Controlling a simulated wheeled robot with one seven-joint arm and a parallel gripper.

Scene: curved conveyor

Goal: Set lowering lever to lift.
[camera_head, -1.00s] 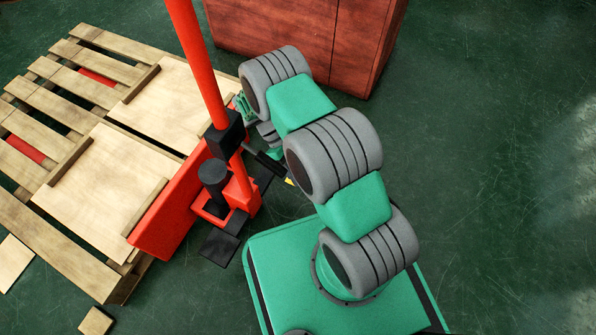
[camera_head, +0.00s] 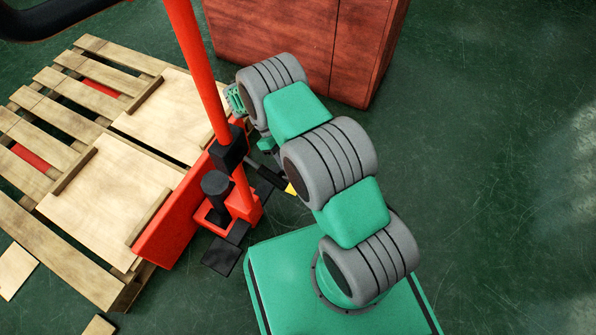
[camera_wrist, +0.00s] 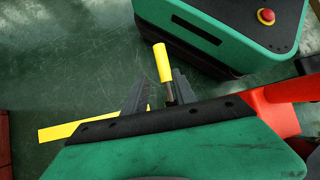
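The lowering lever is a short dark rod with a yellow grip (camera_wrist: 162,62), upright in the wrist view. There appears to be a gap to each finger; I cannot tell whether either touches.
The jack's red tiller (camera_head: 196,70) rises close beside my arm. A wooden pallet (camera_head: 60,225) lies at left and a reddish-brown cabinet (camera_head: 290,45) stands behind. My green base (camera_wrist: 220,30) shows in the wrist view. The floor at right is clear.

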